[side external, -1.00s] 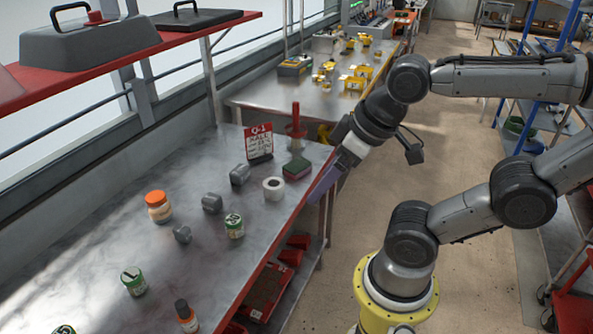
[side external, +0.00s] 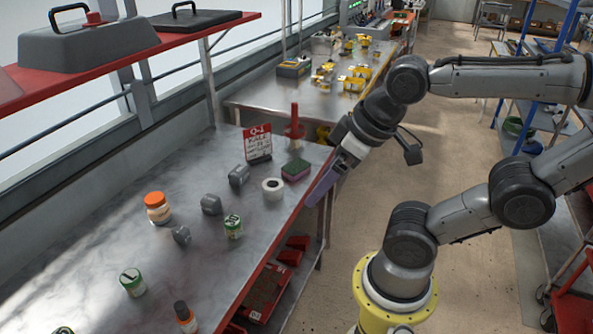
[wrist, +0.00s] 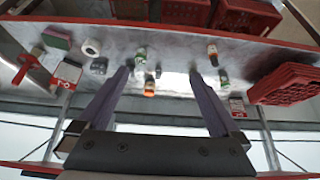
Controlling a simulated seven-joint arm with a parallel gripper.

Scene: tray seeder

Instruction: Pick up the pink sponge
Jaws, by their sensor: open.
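The sponge (side external: 295,171) lies on the metal table near its right edge, with a dark green top and a pinkish-purple side. In the wrist view the sponge (wrist: 57,38) is at the upper left, green side showing. My gripper (side external: 318,192) is just right of the sponge in the side view, beside the table edge, angled down and apart from it. In the wrist view my gripper (wrist: 160,74) has its two purple-grey fingers wide apart with nothing held between them. The sponge is outside the span of the fingers there.
A white tape roll (side external: 273,189) sits left of the sponge. A red post (side external: 295,128) and a red-white sign (side external: 258,144) stand behind. Grey weights (side external: 211,205), an orange-lidded bottle (side external: 158,207) and green jars (side external: 233,227) are spread leftward. Red bins (wrist: 285,84) show in the wrist view.

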